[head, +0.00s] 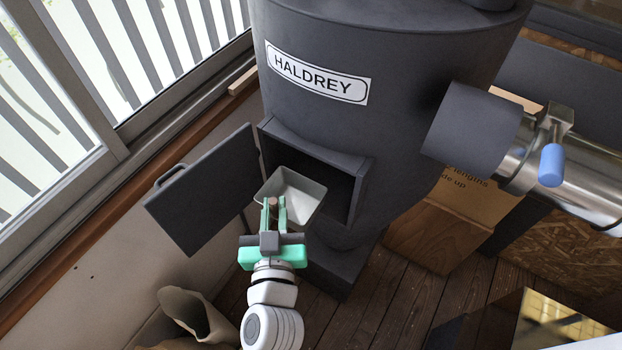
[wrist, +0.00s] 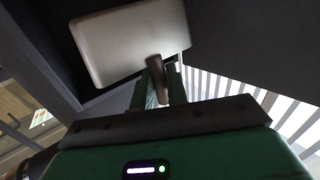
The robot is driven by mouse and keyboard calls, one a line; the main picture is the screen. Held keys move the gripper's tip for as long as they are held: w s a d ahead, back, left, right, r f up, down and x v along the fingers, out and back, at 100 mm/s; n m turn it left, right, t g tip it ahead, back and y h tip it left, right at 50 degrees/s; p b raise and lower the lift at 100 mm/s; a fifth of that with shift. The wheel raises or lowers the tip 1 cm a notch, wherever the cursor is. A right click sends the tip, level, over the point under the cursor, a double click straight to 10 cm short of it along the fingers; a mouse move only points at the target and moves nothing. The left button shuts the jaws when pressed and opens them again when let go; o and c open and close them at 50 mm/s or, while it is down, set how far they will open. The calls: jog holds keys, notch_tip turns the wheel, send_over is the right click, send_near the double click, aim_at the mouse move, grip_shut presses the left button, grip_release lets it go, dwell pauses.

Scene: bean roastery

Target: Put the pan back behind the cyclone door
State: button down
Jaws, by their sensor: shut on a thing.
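The pan (head: 304,193) is a light grey square tray at the mouth of the cyclone's opening in the head view. My gripper (head: 273,205) is shut on the pan's brown handle, on the pan's near side. In the wrist view the pan (wrist: 130,42) shows ahead of my gripper (wrist: 160,85), with the handle between the green fingers. The cyclone door (head: 203,190) is dark grey and stands open to the left of the opening. The cyclone (head: 390,60) is a dark grey drum labelled HALDREY. I cannot tell how far the pan reaches inside.
A dark pipe (head: 470,125) joins a metal duct with a blue-handled lever (head: 551,165) at the right. A cardboard box (head: 440,220) stands behind the cyclone's base. A brown paper sack (head: 195,315) is at the lower left. Slatted windows line the left wall.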

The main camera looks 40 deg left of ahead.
aim_at(311, 184)
jog(key=w+f, duration=0.1)
jog(key=w, duration=0.3)
jog(key=w+a+f, duration=0.1)
jog(key=w, duration=0.3)
jog(key=w+a+f, duration=0.1)
jog(key=w, duration=0.3)
jog(key=shift+w+a, duration=0.15)
jog(key=shift+a, duration=0.05)
notch_tip(311, 184, down, 3)
jog(key=shift+w+f+b, duration=0.1)
jog(key=shift+f+b, duration=0.05)
jog(key=shift+b, duration=0.2)
jog(key=shift+w+f, duration=0.2)
jog(key=shift+f, duration=0.15)
jog(key=shift+f, duration=0.25)
jog(key=c, duration=1.4)
grip_release()
